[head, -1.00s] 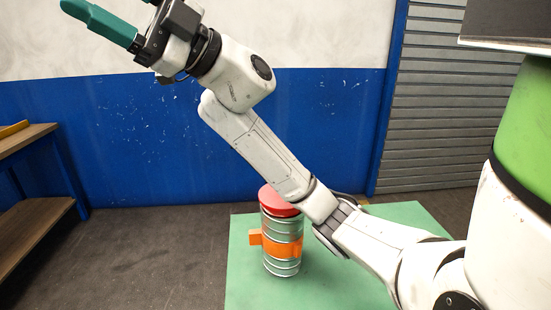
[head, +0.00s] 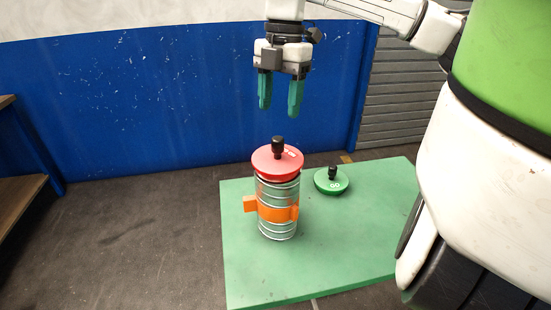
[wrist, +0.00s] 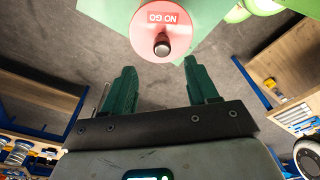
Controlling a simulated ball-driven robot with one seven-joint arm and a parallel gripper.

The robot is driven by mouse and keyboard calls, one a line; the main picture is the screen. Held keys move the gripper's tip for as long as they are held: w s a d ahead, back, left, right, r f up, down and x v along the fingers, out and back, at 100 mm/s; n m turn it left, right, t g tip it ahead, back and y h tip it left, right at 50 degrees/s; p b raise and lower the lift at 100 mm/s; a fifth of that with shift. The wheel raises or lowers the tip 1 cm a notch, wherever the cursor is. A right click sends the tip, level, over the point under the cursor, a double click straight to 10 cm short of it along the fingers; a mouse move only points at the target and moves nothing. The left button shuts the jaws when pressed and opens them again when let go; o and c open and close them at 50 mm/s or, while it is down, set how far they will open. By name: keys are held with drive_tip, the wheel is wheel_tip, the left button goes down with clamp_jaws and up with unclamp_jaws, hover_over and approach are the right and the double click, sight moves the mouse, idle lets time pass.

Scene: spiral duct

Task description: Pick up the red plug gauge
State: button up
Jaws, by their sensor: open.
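The red plug gauge (head: 277,160) is a red disc with a black knob on top. It sits on the upper end of the upright metal spiral duct (head: 279,226), which has an orange clamp (head: 278,212) around it. My gripper (head: 279,112) has green fingers pointing down. It is open and empty above the knob, with a gap between. In the wrist view the knob lies ahead of the fingertips (wrist: 160,66), roughly between them.
A green plug gauge (head: 331,181) with a black knob lies on the green board (head: 352,240), right of the duct. A wooden bench (head: 18,205) stands at the left. A blue and white wall (head: 130,110) is behind. The board's front right is clear.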

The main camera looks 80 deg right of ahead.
sight(277, 138)
drive_tip(key=f, duration=0.3)
drive_tip(key=shift+w+a, duration=0.1)
drive_tip(key=shift+a, duration=0.1)
drive_tip(key=shift+a+f+p, duration=0.2)
drive_tip(key=shift+f+p, duration=0.4)
drive_tip(key=shift+f, duration=0.8)
drive_tip(key=shift+a+f+p, duration=0.2)
drive_tip(key=shift+f+p, duration=0.35)
drive_tip(key=shift+f, duration=0.85)
clamp_jaws()
